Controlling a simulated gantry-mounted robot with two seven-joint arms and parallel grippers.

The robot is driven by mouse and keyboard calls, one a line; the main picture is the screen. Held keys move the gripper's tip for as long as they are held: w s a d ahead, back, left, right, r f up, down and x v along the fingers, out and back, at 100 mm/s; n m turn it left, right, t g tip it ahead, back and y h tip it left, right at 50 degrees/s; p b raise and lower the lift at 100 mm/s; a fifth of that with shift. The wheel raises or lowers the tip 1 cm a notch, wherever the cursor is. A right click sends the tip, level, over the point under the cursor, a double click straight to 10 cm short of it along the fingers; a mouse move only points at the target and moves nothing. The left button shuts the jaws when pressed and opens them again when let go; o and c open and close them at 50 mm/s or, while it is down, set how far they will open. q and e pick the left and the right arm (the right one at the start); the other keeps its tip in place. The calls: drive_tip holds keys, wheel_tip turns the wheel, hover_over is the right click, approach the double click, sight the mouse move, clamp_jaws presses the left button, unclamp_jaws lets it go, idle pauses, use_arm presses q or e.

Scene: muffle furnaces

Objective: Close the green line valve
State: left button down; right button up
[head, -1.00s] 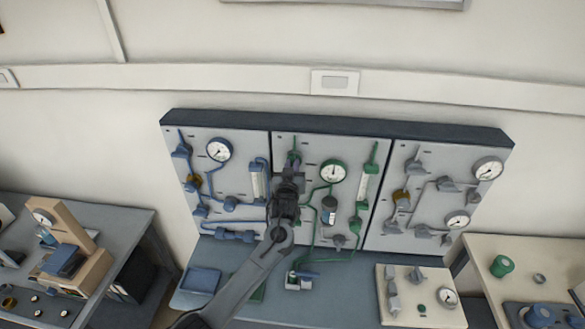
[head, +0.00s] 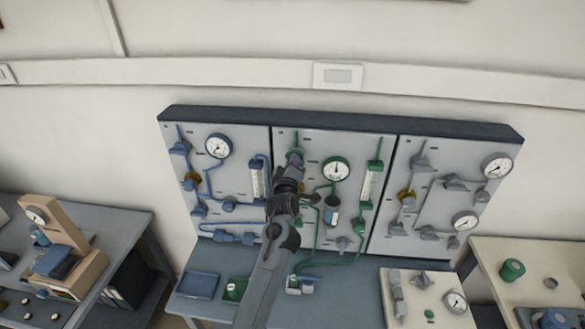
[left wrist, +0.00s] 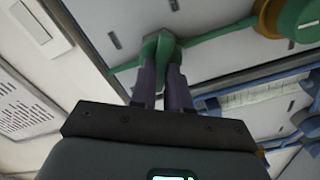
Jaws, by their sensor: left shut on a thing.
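The green line runs over the middle panel (head: 315,143) of the wall board. A green valve (head: 295,157) sits near the top left of that panel, partly hidden behind my left gripper (head: 290,178). In the left wrist view, the green valve (left wrist: 160,47) is between the fingertips of my left gripper (left wrist: 162,70), which is shut on its handle. Most of the handle is hidden by the fingers. My right gripper is not in view.
Blue lines fill the left panel (head: 230,183), grey ones the right panel (head: 440,170). A blue tray (head: 198,285) lies on the bench below.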

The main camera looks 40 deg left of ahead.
use_arm(q)
drive_tip(key=n+b, duration=0.1)
drive_tip(key=n, duration=0.1)
drive_tip(key=n+b, duration=0.1)
drive_tip(key=n, duration=0.1)
drive_tip(key=n+b, duration=0.1)
drive_tip(key=n, duration=0.1)
drive_tip(key=shift+f+b, duration=0.25)
drive_tip(key=shift+b, duration=0.05)
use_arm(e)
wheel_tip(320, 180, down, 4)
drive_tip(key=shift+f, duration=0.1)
use_arm(q)
drive_tip(key=shift+n, duration=0.3)
drive_tip(key=c, duration=1.1)
unclamp_jaws()
